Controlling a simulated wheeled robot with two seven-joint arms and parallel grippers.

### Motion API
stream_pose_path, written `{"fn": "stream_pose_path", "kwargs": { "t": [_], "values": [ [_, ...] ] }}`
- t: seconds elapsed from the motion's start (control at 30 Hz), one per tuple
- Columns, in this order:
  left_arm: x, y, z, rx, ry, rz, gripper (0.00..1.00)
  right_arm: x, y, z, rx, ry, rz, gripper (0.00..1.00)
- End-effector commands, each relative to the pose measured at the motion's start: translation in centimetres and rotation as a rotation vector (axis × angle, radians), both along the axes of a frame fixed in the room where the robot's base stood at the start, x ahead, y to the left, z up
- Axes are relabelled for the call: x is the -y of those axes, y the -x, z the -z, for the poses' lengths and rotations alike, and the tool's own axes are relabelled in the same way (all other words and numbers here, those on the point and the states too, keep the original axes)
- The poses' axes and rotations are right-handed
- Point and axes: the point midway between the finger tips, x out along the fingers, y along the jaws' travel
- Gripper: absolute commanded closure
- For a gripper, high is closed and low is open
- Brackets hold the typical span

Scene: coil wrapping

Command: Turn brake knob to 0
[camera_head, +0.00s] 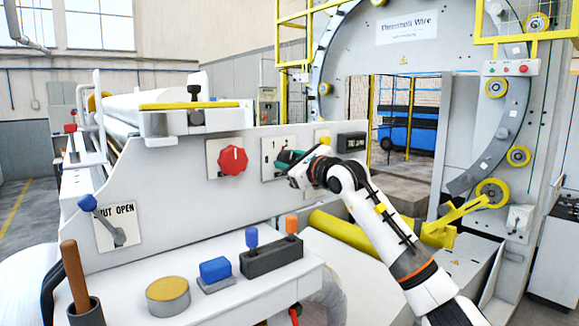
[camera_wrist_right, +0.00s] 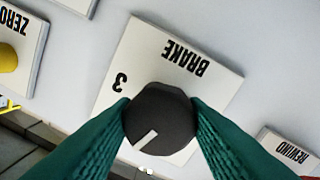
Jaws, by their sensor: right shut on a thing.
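The brake knob (camera_wrist_right: 160,117) is a dark faceted knob with a white pointer line, on a white plate (camera_wrist_right: 200,88) marked BRAKE. In the right wrist view the plate looks upside down, and a 3 shows beside the knob; other digits are hidden. The pointer line aims to the lower left of that view, away from the 3. My right gripper (camera_wrist_right: 158,120) has its green fingers on both sides of the knob, shut on it. In the head view my right gripper (camera_head: 286,160) covers the knob, and the brake plate (camera_head: 267,146) shows beside it. My left gripper is not in view.
A red knob (camera_head: 233,160) sits left of the brake plate. A dark display (camera_head: 351,142) is to its right. A yellow button (camera_wrist_right: 8,57) is by a ZERO plate. Blue and orange levers (camera_head: 270,256) stand on the ledge below. A wooden handle (camera_head: 75,277) stands at left.

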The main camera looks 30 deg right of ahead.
Motion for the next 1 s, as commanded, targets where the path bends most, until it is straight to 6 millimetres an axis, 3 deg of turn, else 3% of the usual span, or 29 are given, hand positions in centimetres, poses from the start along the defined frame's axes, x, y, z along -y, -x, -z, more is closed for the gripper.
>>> {"fn": "stream_pose_path", "kwargs": {
  "t": [0.4,1.0],
  "values": [
    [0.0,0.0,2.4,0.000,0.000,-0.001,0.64,0.1,0.0,0.2,0.032,0.392,0.001,0.83],
    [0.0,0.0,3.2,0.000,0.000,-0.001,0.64,0.0,0.0,0.1,0.074,0.960,-0.002,0.83]
  ]
}}
